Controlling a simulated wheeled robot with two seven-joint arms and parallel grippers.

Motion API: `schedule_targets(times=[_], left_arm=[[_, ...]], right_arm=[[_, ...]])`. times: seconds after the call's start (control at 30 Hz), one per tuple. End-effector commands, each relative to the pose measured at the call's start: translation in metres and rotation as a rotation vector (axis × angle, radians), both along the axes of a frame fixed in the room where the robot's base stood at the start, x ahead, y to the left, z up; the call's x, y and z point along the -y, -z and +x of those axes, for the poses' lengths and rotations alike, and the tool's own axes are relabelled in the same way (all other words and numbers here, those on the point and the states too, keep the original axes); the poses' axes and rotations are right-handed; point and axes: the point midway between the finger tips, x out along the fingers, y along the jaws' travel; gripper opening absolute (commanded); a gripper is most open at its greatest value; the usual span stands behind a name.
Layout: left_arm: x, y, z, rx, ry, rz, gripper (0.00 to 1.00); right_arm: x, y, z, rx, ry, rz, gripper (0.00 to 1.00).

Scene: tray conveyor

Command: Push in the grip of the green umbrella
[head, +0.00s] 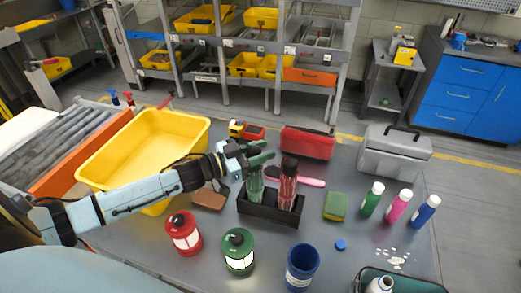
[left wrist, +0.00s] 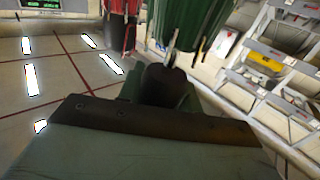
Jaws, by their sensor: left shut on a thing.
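The green umbrella (head: 255,188) stands upright in a black stand (head: 262,211), in the left compartment. The red umbrella (head: 288,190) stands beside it on the right, with its dark grip on top. My left gripper (head: 252,158) is at the top of the green umbrella and is shut on its grip, which it mostly hides in the head view. In the left wrist view the dark grip (left wrist: 165,86) shows at the jaws, with the green canopy (left wrist: 190,24) beyond it and the red umbrella (left wrist: 121,22) to the left. My right gripper is not in view.
A yellow bin (head: 150,150) stands left under my arm. A red case (head: 308,143), grey toolbox (head: 394,152) and several bottles are right and behind.

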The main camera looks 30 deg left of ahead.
Motion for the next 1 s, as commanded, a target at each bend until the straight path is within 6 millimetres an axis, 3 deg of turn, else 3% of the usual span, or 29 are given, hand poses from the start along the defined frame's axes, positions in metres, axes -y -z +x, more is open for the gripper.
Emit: schedule_targets(times=[0.17,0.43,0.47,0.6,1.0], left_arm=[[0.000,0.027,0.000,-0.002,-0.002,0.002,0.00],[0.000,0.029,-0.001,-0.006,-0.002,0.004,0.00],[0.000,0.029,-0.001,-0.006,-0.002,0.003,0.38],[0.000,0.028,-0.001,-0.004,-0.002,0.003,0.57],[-0.004,0.028,-0.007,-0.004,-0.002,0.001,0.57]], right_arm=[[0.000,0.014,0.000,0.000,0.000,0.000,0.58],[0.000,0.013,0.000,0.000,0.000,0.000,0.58],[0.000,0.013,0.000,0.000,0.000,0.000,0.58],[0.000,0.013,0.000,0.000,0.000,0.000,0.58],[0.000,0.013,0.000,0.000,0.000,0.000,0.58]])
